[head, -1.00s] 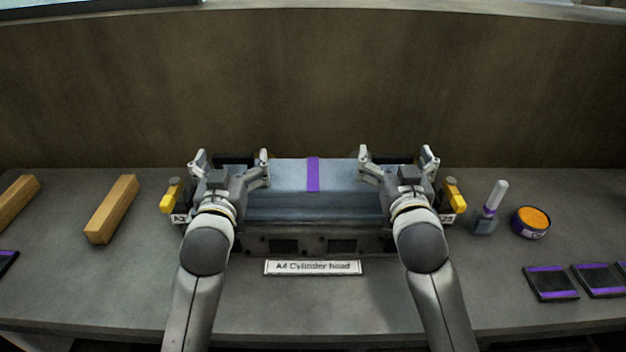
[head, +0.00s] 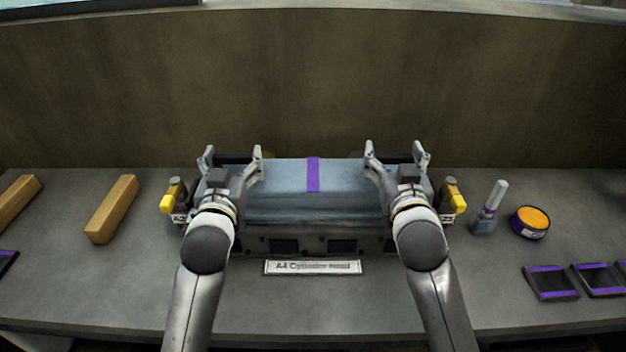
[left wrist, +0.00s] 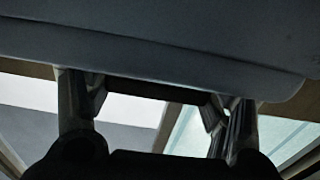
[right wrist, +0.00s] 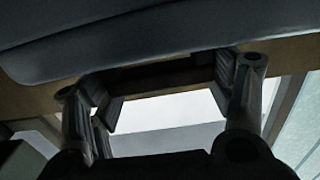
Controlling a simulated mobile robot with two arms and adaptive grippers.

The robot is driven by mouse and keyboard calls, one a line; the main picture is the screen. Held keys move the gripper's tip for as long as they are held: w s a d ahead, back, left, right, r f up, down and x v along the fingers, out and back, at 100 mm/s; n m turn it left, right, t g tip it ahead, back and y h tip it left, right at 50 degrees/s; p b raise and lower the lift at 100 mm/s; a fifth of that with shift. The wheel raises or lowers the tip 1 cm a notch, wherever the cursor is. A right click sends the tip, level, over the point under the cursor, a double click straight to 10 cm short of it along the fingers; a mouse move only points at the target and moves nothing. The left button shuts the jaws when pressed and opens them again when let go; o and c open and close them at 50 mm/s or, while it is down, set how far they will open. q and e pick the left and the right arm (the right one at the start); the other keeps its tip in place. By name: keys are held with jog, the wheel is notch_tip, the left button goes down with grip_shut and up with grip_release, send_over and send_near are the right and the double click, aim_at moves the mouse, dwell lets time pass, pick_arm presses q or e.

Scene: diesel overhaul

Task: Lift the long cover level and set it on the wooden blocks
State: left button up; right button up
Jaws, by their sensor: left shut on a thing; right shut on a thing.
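The long cover (head: 280,205) is blue-grey with a purple band across its middle and sits level on the dark cylinder head (head: 313,243). My left gripper (head: 232,155) is shut at the cover's left end, and my right gripper (head: 394,152) is shut at its right end. In the left wrist view the fingers stand either side of a dark bar under the cover (left wrist: 150,50); the right wrist view shows the same under the cover (right wrist: 130,40). The grippers partly hide the cover's ends. Two wooden blocks, one nearer (head: 112,209) and one farther left (head: 14,203), lie on the bench.
A sign (head: 312,267) lies in front. A brown wall (head: 313,90) rises behind.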

pick_arm(q)
jog(key=c, duration=0.3)
pick_arm(e)
jog(key=c, duration=0.3)
